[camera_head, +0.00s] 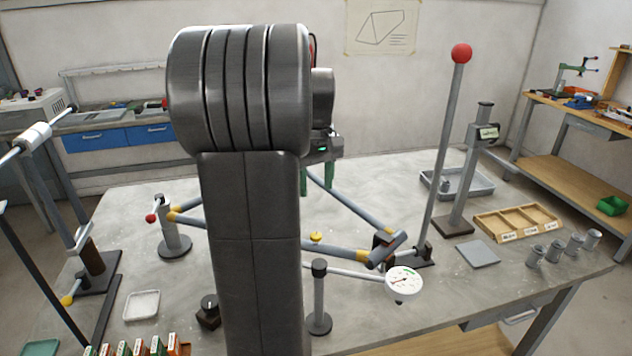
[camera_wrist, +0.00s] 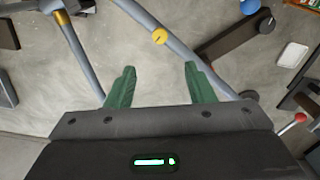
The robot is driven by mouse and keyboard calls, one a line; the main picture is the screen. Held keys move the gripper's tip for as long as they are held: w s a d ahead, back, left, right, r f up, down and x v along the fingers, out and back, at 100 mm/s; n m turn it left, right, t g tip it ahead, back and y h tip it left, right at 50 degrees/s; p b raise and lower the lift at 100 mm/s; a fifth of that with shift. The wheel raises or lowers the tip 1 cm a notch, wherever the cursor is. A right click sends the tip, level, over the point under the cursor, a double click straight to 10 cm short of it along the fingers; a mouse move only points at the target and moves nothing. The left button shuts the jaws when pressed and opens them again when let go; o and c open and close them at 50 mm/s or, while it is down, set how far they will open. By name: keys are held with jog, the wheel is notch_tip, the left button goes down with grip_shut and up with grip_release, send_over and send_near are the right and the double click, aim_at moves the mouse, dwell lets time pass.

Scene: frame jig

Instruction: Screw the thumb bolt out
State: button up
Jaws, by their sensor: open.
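A small round yellow knob (camera_head: 316,237), which looks like the thumb bolt, shows at the frame of grey tubes (camera_head: 335,250). It also shows in the wrist view (camera_wrist: 159,36), at the edge of a tube (camera_wrist: 170,30). Whether it is threaded into the tube or something beside it, I cannot tell. My gripper (camera_head: 316,188) points down above the bench with green fingers. In the wrist view my gripper (camera_wrist: 159,72) is open and empty, and the knob lies beyond the fingertips, roughly centred between them. The bolt's shank is hidden.
A dial gauge (camera_head: 403,281) stands at the tubes' right end. A tall lever with a red ball (camera_head: 461,53) rises behind it. A post (camera_head: 319,300) stands in front, a clamp stand (camera_head: 174,240) at left. A wooden tray (camera_head: 518,222) lies right. My arm hides the middle.

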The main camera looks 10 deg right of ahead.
jog(key=shift+s, duration=0.1)
jog(key=s+m+t, duration=0.3)
jog(key=s, duration=0.2)
jog(key=m+t, duration=0.1)
jog(key=m, duration=0.1)
send_near(316, 235)
jog(key=x, duration=0.7)
jog(key=shift+f, duration=0.3)
jog(key=shift+t, duration=0.3)
jog(key=c, duration=1)
jog(key=shift+n, duration=0.3)
jog(key=shift+w+n, duration=0.1)
jog(key=shift+n, duration=0.2)
